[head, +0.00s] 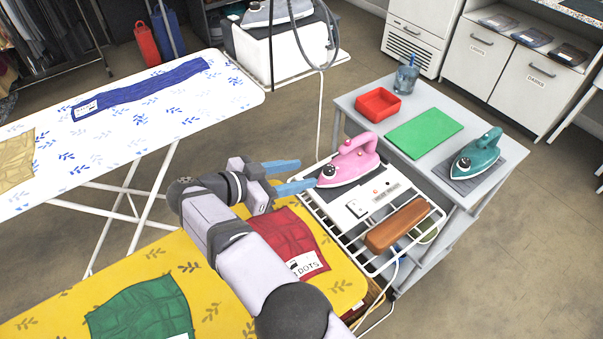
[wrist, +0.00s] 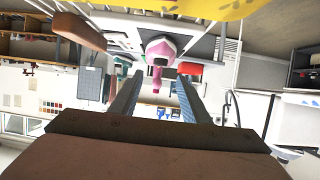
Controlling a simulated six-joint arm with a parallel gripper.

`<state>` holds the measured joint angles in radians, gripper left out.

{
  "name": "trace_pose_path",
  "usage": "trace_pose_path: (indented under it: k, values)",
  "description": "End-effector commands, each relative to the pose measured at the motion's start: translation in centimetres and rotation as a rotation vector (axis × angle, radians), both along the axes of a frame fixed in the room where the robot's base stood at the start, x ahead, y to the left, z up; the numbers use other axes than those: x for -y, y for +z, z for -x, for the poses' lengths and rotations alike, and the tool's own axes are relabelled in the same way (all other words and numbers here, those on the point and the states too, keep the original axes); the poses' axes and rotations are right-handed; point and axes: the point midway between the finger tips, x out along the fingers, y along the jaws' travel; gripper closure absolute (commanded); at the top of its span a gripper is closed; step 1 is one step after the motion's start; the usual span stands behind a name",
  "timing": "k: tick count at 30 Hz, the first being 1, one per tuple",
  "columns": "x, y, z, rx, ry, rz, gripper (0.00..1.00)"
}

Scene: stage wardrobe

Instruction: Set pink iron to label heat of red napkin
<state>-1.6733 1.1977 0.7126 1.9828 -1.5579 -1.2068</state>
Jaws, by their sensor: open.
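The pink iron (head: 352,164) sits on a white wire rack (head: 322,212), its nose toward my gripper. A dark round dial (head: 329,171) shows near its nose; its setting is too small to read. My gripper (head: 308,172) is open and empty, its blue fingers pointing at the iron from the left, seemingly just short of it. In the wrist view the iron (wrist: 160,48) shows ahead, between the fingers (wrist: 158,84). The red napkin (head: 282,238) lies on the yellow board, partly behind my arm. Its white label (head: 307,264) reads "DOTS"; the character before is unclear.
A red switch light and brown block (head: 397,223) are on the rack. A green napkin (head: 142,312) lies on the yellow board (head: 50,322).

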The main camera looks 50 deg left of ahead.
Motion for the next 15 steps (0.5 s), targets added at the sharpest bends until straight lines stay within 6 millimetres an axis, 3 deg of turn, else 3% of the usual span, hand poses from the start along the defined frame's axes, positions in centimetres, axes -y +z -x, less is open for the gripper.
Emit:
trace_pose_path:
  k: [5, 11, 15]
  values:
    - [1.1, 2.0, -3.5, 0.000, -0.061, -0.007, 0.57]
    - [3.9, 8.1, -10.8, 0.000, -0.193, -0.064, 0.57]
    - [8.5, 12.0, -16.8, 0.004, -0.313, -0.047, 0.57]
